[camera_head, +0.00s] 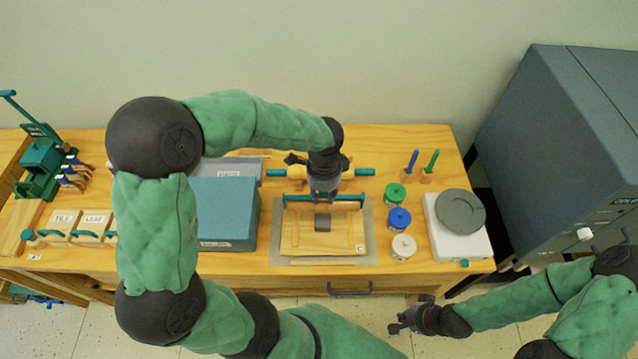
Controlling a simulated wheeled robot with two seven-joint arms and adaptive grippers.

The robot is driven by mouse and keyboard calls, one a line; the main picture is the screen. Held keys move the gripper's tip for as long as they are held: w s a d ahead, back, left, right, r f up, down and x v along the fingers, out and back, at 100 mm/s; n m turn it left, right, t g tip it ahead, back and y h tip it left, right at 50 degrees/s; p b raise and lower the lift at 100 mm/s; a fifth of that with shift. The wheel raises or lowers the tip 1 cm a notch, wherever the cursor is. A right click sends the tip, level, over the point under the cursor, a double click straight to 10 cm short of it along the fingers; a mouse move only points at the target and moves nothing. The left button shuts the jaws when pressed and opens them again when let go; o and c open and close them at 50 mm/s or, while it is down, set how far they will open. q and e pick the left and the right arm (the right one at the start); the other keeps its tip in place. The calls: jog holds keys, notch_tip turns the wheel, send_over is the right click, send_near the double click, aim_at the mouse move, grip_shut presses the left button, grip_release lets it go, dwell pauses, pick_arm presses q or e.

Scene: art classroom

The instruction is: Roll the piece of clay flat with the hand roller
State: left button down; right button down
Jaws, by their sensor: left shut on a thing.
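The hand roller, a wooden pin with teal end grips (364,172), lies crosswise at the back of the table; my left gripper hides its middle. The small grey-brown piece of clay (323,224) sits as a compact block on a wooden board (299,237) marked C, in front of the roller. My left gripper (324,199) points down over the back edge of this board, shut on the teal bar (350,197) there, behind the clay and apart from it. My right gripper (398,329) hangs off the table's front edge, away from these things; its jaw opening is unclear.
Green, blue and white-lidded jars (401,246) and a white scale (452,237) stand right of the board. A blue-grey box (223,208) stands left of it. Labelled blocks and a green press (42,158) are far left. A large grey kiln-like cabinet (560,150) is at right.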

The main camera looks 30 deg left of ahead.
aim_at(323, 206)
pick_arm(q)
jog(key=shift+f+b, duration=2.8)
jog(key=shift+f, duration=0.65)
jog(key=shift+f+b, duration=0.45)
jog(key=shift+f, duration=0.15)
jog(key=shift+s+d+f, duration=0.15)
jog(key=shift+s+d, duration=0.1)
jog(key=shift+s, duration=0.2)
jog(key=shift+s+d+f, duration=0.1)
jog(key=shift+s+d, duration=0.15)
jog(key=shift+s, duration=0.2)
